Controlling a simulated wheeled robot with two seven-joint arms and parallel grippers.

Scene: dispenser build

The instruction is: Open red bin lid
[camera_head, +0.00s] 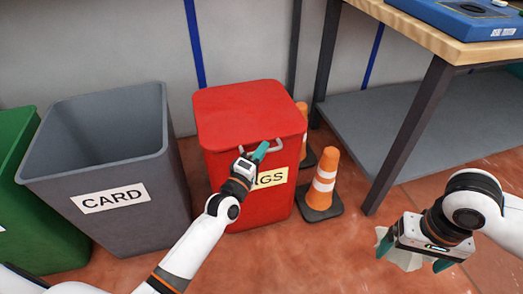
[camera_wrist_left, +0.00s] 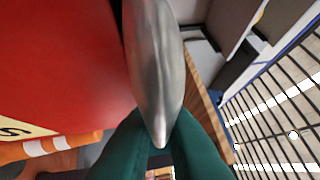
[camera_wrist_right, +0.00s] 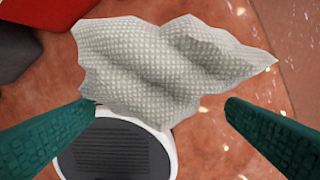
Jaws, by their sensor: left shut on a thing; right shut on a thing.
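The red bin (camera_head: 250,200) stands in the middle of the head view, with its red lid (camera_head: 245,105) down over the top. A grey metal handle (camera_head: 277,146) is on the lid's front edge. My left gripper (camera_head: 260,151) is at this handle. The left wrist view shows its green fingers shut on the handle (camera_wrist_left: 155,70), with red plastic beside it. The bin's label is partly hidden by my left gripper. My right gripper (camera_head: 412,262) holds a crumpled pale rag (camera_wrist_right: 165,65) above the floor at the right, well apart from the bin.
A grey CARD bin (camera_head: 110,170) and a green bin (camera_head: 40,220) stand to the left. Orange cones (camera_head: 322,185) stand close to the red bin's right side. A wooden-topped workbench (camera_head: 430,35) with a lower shelf is at the right. Open floor lies in front.

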